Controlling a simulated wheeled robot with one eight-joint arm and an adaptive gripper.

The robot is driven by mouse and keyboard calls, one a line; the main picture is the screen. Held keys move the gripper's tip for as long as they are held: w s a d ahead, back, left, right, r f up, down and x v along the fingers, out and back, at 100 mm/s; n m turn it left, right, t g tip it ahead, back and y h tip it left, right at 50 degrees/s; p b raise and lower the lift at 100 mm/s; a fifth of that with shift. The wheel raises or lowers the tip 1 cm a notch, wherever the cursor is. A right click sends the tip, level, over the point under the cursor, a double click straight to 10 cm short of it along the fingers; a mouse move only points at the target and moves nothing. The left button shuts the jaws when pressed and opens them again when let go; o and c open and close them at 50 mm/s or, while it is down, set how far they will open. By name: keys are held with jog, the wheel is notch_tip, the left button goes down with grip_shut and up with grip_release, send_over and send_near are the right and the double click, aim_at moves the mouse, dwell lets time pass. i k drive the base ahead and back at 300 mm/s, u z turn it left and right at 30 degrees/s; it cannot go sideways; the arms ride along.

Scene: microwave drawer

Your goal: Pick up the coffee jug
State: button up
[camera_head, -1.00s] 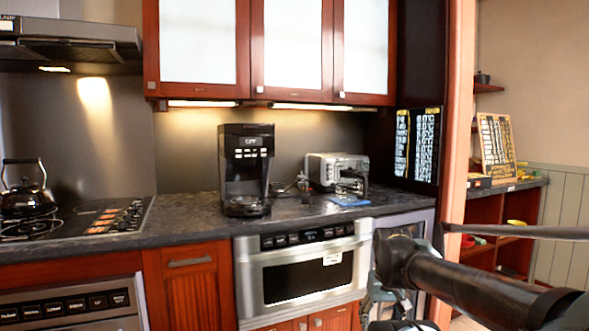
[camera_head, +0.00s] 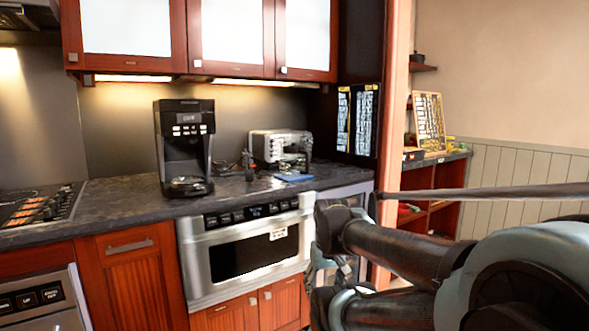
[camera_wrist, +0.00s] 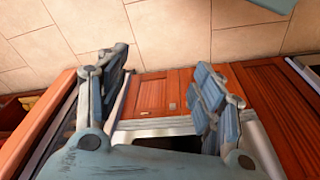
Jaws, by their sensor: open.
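The black coffee maker (camera_head: 184,145) stands upright on the dark counter, left of the toaster, in the head view. A dark rounded shape sits low in its opening, but I cannot clearly make out a separate jug there. My gripper (camera_wrist: 160,68) is open and empty in the wrist view, its two blue-grey fingers wide apart. It is away from the coffee maker, which does not show in the wrist view. My arm fills the lower right of the head view.
The counter (camera_head: 118,203) has bare room left of the coffee maker. A silver toaster (camera_head: 279,145) and blue item (camera_head: 293,177) are to its right. The microwave drawer (camera_head: 250,253) is below, wall cabinets (camera_head: 232,35) above. The wrist view shows floor tiles (camera_wrist: 170,30).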

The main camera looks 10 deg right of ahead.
aim_at(293, 163)
jog(key=u, duration=2.2)
jog(key=k, duration=1.25)
jog(key=z, duration=0.95)
jog(key=i, duration=1)
jog(key=u, duration=0.05)
